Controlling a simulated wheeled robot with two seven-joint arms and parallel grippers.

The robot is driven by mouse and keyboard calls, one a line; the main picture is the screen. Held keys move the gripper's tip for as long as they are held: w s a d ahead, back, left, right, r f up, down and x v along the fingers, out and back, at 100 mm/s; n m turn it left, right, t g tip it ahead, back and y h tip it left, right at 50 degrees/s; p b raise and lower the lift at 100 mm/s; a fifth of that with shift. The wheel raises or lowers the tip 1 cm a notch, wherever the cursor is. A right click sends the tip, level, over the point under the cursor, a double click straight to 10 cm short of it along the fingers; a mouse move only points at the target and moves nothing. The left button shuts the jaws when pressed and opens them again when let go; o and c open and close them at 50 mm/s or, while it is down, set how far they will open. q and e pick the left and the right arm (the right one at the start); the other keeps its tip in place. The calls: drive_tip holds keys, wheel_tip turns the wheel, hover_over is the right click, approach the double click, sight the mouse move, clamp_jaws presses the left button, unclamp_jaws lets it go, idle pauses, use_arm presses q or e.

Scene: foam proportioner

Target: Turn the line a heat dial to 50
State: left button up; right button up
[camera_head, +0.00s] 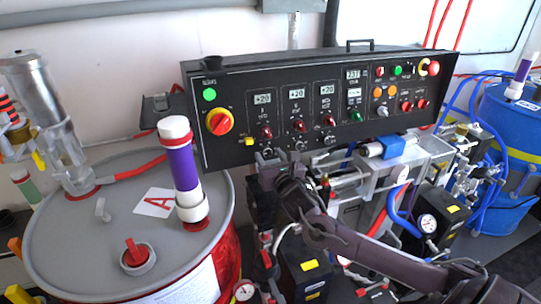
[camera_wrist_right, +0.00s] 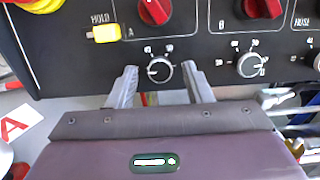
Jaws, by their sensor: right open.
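In the head view the right gripper (camera_head: 269,159) is at the panel's lower edge and hides most of the dial. My left gripper is not in view.
The black control panel (camera_head: 225,148) has a similar B dial (camera_wrist_right: 250,65) just right of the gripper. A yellow hold tag (camera_wrist_right: 103,34) is up left. The red drum (camera_head: 85,228) with a purple-and-white pump stands left; hoses and gauges crowd the right below the panel.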

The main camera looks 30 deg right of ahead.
drive_tip(key=c, duration=1)
